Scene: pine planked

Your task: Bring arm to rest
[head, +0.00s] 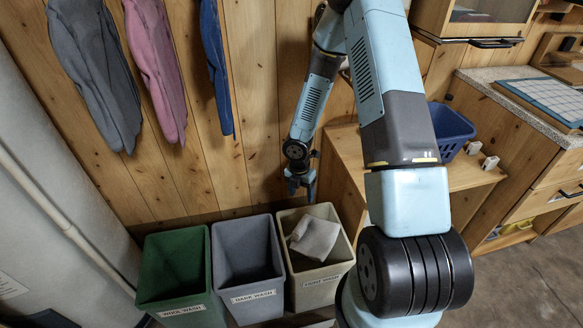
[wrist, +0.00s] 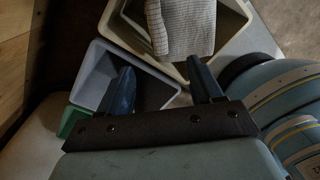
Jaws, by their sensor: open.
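My gripper (head: 302,187) is above the back edge of the beige light-wash bin (head: 331,270), near the plank wall. In the wrist view my gripper (wrist: 166,88) shows two dark blue fingers spread apart with nothing between them. A pale cloth (head: 315,238) lies in the light-wash bin, partly up against its rim. It also shows in the wrist view (wrist: 190,28), beyond the fingertips and apart from them. My arm reaches down from the upper middle of the head view.
A grey dark-wash bin (head: 249,293) and a green wool-wash bin (head: 181,309) stand to the left, their visible insides empty. Grey (head: 92,65), pink (head: 157,60) and blue (head: 215,65) garments hang on the wall. A blue basket (head: 450,131) sits on a wooden bench at right.

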